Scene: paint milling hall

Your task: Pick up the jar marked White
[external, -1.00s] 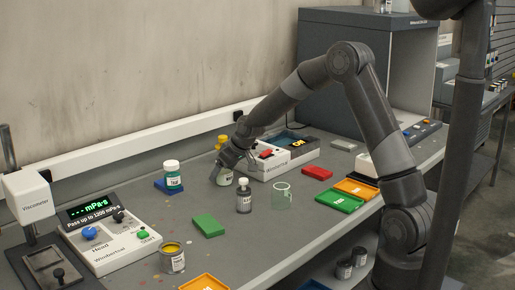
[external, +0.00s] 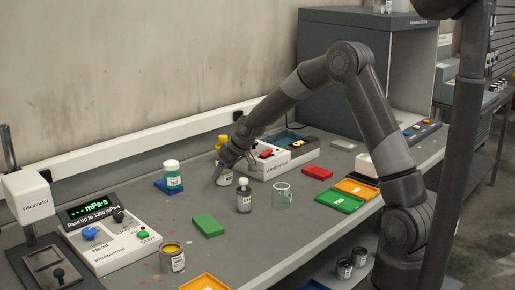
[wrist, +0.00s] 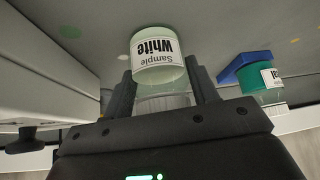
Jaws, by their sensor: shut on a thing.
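The jar marked White (wrist: 158,68) has a pale lid and a white label reading "Sample White", upside down in the wrist view. My gripper (wrist: 160,84) is shut on it, with one dark finger on each side. In the external view the jar (external: 225,181) is below my gripper (external: 224,171), near the back of the bench and partly hidden by the fingers. I cannot tell whether its base touches the bench.
A mixer unit (external: 277,160) is close right. A green block (external: 208,226) lies in front.

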